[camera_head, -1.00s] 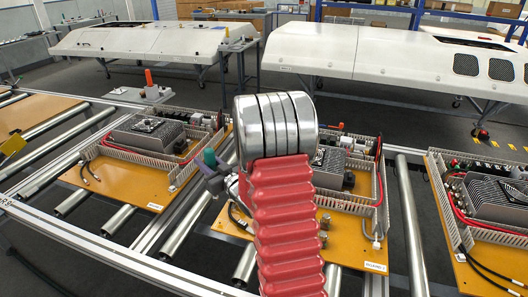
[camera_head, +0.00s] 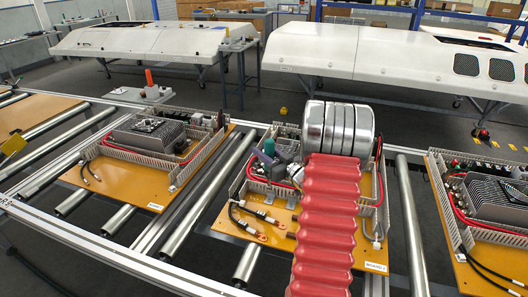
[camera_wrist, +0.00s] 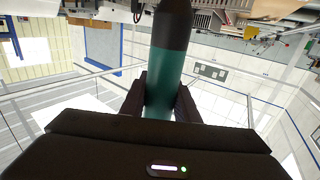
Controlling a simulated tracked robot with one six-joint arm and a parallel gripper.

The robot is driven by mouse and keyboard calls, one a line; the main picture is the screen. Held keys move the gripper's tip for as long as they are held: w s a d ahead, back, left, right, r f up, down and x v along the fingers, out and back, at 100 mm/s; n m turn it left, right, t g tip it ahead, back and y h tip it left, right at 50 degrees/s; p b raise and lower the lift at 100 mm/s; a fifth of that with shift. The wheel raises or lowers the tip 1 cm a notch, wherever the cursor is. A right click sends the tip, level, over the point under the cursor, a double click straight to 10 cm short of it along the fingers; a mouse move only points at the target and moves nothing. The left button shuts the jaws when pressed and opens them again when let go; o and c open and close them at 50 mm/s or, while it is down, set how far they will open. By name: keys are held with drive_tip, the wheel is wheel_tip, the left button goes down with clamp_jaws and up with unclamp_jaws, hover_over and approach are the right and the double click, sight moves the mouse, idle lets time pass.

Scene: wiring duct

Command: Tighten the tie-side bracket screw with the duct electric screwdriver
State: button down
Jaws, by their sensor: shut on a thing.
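My gripper (camera_wrist: 160,98) is shut on the electric screwdriver (camera_wrist: 170,72), whose teal body and dark upper part show between the fingers in the wrist view. In the head view the screwdriver's teal body (camera_head: 268,147) shows left of my silver wrist, over the white slotted duct of the middle orange board (camera_head: 222,221). The screwdriver's bit and tip cannot be made out. The tie-side bracket screw cannot be told apart; my arm covers part of that board. Whether the tool touches anything is unclear.
A grey finned unit and red cable sit inside the middle duct. Black cables with copper lugs (camera_head: 265,216) lie at the board's front left. Similar boards stand left (camera_head: 122,185) and right (camera_head: 481,267) on the roller conveyor (camera_head: 204,197). White covers (camera_head: 150,42) stand behind.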

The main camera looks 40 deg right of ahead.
drive_tip(key=shift+f, duration=3.2)
idle(0.6)
